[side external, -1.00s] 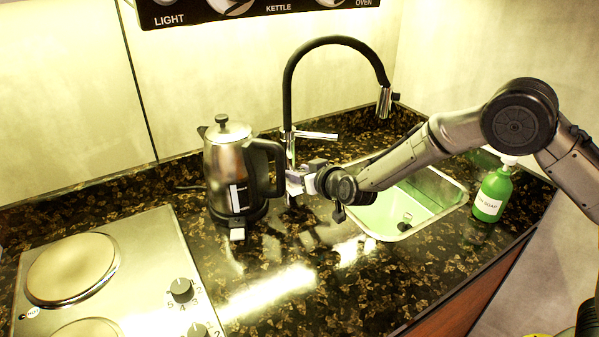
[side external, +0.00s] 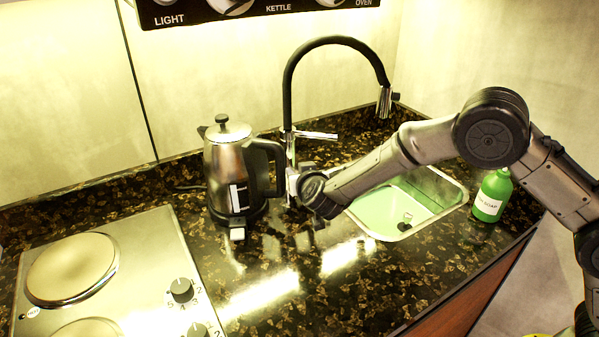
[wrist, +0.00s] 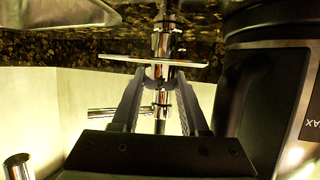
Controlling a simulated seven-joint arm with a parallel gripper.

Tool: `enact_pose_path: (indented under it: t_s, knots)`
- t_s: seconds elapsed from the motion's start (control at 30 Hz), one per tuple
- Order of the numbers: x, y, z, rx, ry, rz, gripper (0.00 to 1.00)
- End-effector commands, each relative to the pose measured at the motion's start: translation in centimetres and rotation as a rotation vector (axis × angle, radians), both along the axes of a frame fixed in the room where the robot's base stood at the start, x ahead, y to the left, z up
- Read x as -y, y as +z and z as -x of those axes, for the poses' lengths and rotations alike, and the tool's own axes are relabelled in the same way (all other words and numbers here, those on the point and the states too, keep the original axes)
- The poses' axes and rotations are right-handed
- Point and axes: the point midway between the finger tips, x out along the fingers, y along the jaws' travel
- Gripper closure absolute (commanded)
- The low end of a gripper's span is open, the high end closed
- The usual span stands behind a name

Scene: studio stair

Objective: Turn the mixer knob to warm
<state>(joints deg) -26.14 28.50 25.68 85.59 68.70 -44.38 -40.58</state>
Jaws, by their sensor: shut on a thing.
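The tap (side external: 288,95) has a black arched hose and a chrome column behind the sink. A chrome side lever (side external: 318,135) sticks out to the right of the column; it also shows in the wrist view (wrist: 105,112). In the wrist view, the mixer knob (wrist: 160,73) is a small chrome part in line with the column, beside a thin pale plate (wrist: 140,62) with some red toward its right. My gripper (wrist: 161,80) has a finger on each side of the knob and is shut on it. In the side view my wrist mostly hides the gripper (side external: 294,180) and the knob.
A steel kettle (side external: 228,165) stands close left of my gripper; its black handle (wrist: 250,105) fills the wrist view's right side. The sink (side external: 420,205) and green soap bottle (side external: 491,196) are to the right. A hob (side external: 150,265) lies front left. The front counter is clear.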

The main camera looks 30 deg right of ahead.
Motion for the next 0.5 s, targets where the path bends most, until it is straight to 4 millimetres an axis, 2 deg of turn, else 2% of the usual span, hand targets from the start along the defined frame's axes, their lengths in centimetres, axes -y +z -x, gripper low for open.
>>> enact_pose_path:
  t_s: [0.2, 0.5]
  knots:
    - [-0.01, 0.26, -0.09, 0.004, -0.064, 0.000, 1.00]
    - [0.01, 0.24, -0.04, 0.003, -0.069, 0.000, 1.00]
